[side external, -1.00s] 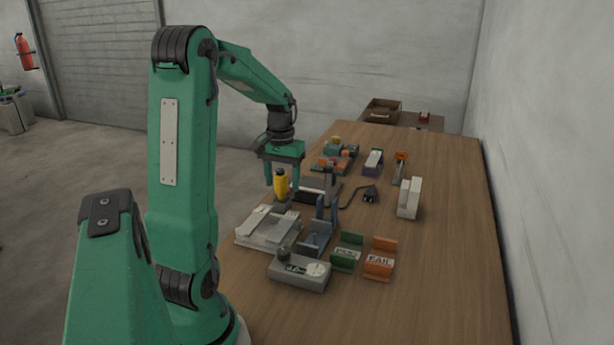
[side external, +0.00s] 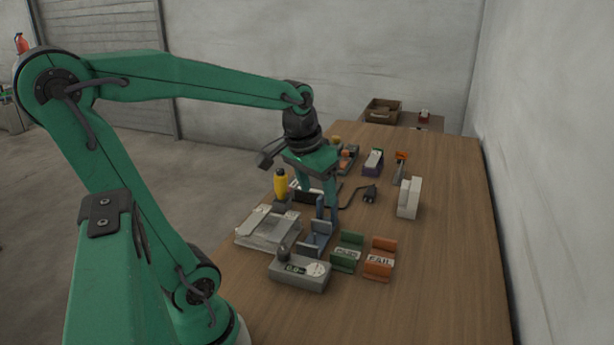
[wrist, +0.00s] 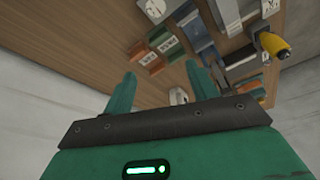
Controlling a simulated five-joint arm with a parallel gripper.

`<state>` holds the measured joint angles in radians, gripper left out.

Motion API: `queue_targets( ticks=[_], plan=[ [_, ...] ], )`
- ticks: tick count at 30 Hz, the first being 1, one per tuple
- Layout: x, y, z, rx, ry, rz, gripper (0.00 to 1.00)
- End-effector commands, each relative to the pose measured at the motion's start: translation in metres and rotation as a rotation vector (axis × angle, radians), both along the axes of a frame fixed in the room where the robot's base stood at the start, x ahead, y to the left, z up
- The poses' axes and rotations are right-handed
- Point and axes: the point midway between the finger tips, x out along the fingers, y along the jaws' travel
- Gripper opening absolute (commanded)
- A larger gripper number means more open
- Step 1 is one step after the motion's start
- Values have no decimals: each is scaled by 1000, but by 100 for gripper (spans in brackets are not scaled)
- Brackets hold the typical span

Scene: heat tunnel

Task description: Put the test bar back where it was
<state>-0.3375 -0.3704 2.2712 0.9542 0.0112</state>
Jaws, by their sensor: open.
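My gripper (side external: 318,202) is open, pointing down over the middle of the bench, close above the blue slotted holder (side external: 317,240). In the wrist view its two fingers (wrist: 163,90) are spread apart with nothing between them. The blue holder also shows in the wrist view (wrist: 206,52). I cannot pick out the test bar with certainty. The green PASS stand (side external: 347,253) and orange FAIL stand (side external: 380,260) are side by side to the right of the holder. A grey gauge box (side external: 299,273) with a dial is in front.
A pale flat fixture (side external: 267,230) lies at the left edge. The right side of the wooden bench (side external: 450,240) is clear.

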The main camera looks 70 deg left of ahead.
Motion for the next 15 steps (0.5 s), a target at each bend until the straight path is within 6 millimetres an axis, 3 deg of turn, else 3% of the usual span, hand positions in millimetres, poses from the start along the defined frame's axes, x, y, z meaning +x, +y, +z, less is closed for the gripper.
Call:
queue_targets(
  ticks=[1, 6, 15],
  plan=[
    [-5, -15, 4, 8, -27, -43, 58],
    [-23, -54, 9, 24, -101, -166, 58],
    [-48, -93, 8, 30, -193, -309, 58]
  ],
)
